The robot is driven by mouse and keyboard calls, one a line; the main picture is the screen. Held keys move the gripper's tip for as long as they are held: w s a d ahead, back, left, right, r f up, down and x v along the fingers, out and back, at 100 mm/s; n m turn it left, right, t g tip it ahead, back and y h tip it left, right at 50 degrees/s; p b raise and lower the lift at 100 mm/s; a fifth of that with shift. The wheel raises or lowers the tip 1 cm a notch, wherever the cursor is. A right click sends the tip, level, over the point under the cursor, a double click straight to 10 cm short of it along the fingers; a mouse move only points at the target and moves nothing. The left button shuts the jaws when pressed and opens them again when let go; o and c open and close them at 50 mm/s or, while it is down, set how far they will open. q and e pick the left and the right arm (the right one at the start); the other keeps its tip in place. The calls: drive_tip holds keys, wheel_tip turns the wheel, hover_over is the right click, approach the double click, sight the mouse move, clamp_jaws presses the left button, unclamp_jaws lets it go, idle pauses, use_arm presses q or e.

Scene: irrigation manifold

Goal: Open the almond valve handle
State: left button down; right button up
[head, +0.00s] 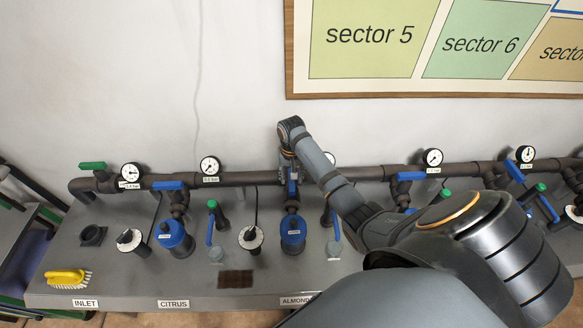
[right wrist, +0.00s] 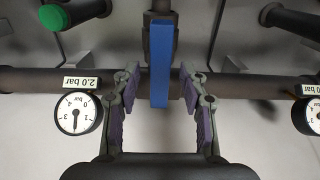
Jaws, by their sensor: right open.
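The almond valve handle is a blue lever (right wrist: 160,75), seen in the right wrist view crossing the dark main pipe at a right angle, in line with its branch. In the head view a bit of the lever (head: 293,188) shows below my gripper, above the ALMOND label (head: 297,301). My right gripper (right wrist: 161,84) is open, with one purple-padded finger on each side of the lever and a gap to both. In the head view the right gripper (head: 290,172) is at the pipe, partly hidden by its own wrist. My left gripper is not in view.
The citrus valve has a blue lever (head: 170,185) lying along the main pipe (head: 240,179). Pressure gauges (head: 209,166) stand on the pipe. Blue-capped filters (head: 175,236) and green-topped fittings (head: 212,204) stand below. A yellow brush (head: 66,277) lies at the bench's left.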

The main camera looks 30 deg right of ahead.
wheel_tip(320, 180, up, 7)
drive_tip(key=shift+r, duration=0.2)
idle(0.3)
wheel_tip(320, 180, up, 3)
idle(0.4)
idle(0.4)
